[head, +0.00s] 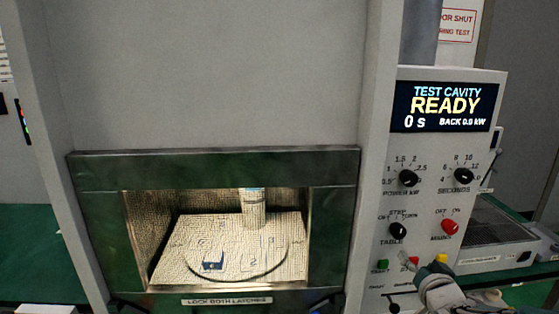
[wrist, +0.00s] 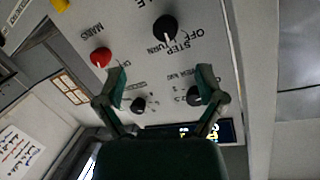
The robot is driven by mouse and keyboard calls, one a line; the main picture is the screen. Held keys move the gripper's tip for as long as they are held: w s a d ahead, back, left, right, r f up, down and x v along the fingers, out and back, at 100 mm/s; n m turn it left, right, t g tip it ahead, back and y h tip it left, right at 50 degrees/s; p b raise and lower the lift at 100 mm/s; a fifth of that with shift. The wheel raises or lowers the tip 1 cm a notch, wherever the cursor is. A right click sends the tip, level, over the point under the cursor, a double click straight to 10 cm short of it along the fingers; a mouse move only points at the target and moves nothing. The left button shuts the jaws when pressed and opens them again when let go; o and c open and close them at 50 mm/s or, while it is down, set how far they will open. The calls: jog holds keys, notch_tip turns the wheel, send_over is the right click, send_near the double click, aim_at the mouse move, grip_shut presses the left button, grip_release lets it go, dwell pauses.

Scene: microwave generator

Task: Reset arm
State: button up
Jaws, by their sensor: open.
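My gripper (head: 436,272) is at the lower right of the head view, in front of the bottom of the control panel (head: 482,88), by the row of buttons. In the wrist view my gripper (wrist: 162,85) has its two green fingers spread wide with nothing between them. The panel fills the space beyond them, upside down in that view. The red mains knob (head: 449,227) also shows in the wrist view (wrist: 101,57), left of the fingers. The black table knob (head: 398,230) appears there too (wrist: 165,28), beyond the gap between the fingers.
The test cavity's frame (head: 210,165) surrounds an open window, with a turntable (head: 200,273), a small blue block (head: 212,265) and a pale cylinder (head: 254,212) inside. The display (head: 443,107) reads READY, 0 s. A green button (head: 382,265) is left of my gripper. A grey tray-like unit (head: 490,240) stands right of the panel.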

jog(key=s+a+n+g+y, duration=0.1)
jog(key=s+a+n+g, duration=0.2)
jog(key=s+a+g, duration=0.2)
jog(key=s+a+n+g+y, duration=0.1)
jog(key=s+a+n+g, duration=0.2)
jog(key=s+a, duration=0.7)
jog(key=s+g, duration=0.2)
jog(key=s, duration=0.4)
jog(key=shift+s+a+f, duration=0.3)
jog(key=shift+s+a, duration=0.1)
dwell(0.3)
